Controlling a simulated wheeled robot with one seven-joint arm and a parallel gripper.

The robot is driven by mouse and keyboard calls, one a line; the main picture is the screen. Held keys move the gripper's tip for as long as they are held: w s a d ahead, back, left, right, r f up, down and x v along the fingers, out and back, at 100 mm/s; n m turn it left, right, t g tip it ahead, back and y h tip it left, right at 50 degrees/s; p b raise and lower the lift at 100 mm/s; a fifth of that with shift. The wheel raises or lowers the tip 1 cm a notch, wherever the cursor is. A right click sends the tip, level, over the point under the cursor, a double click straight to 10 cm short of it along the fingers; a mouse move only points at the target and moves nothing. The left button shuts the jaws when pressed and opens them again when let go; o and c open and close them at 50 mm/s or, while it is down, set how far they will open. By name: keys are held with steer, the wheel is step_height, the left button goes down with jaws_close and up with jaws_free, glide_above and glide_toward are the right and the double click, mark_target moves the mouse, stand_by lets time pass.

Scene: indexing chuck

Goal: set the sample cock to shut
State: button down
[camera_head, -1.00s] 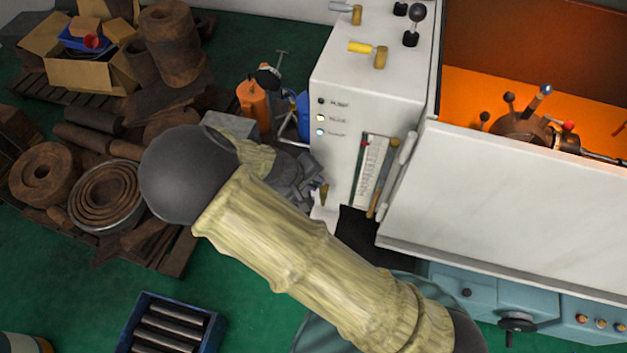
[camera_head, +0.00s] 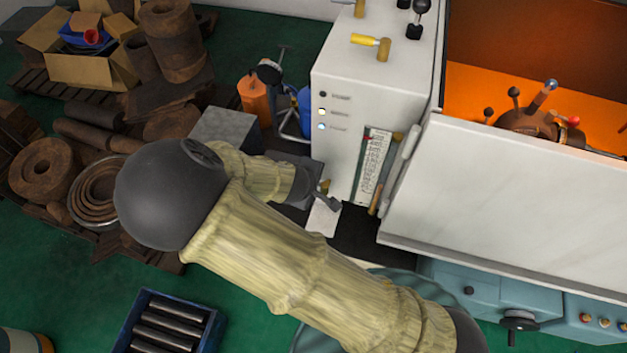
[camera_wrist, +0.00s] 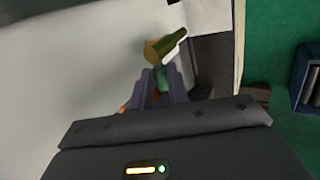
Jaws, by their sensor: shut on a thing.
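A small brass cock, which I take to be the sample cock, sits low on the white cabinet's side. In the wrist view its brass end (camera_wrist: 154,50) and a dark olive part (camera_wrist: 174,41) show just beyond my fingertips. My gripper (camera_wrist: 160,82) is shut on the cock's green part (camera_wrist: 162,80) between the two grey fingers. In the head view my gripper (camera_head: 325,194) is at the cabinet's lower left edge, and the cock (camera_head: 325,186) is mostly hidden behind it. The cock's exact setting is hard to tell.
The white cabinet (camera_head: 340,140) bears a yellow-handled lever (camera_head: 368,41) on top and a chart (camera_head: 373,165) on its front. A machine with a white guard (camera_head: 500,205) stands right. Rusty parts (camera_head: 40,170) lie on pallets at left; a blue crate (camera_head: 170,325) stands on the green floor.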

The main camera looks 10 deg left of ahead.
steer(key=shift+s+d+n+y, duration=0.15)
steer(key=shift+n+y, duration=0.15)
steer(key=shift+n, duration=0.3)
steer(key=c, duration=1.6)
jaws_free()
steer(key=p+v, duration=0.5)
steer(key=v, duration=1.2)
steer(key=shift+s+d+r, duration=0.1)
steer(key=shift+s+r, duration=0.05)
steer(key=shift+r, duration=0.05)
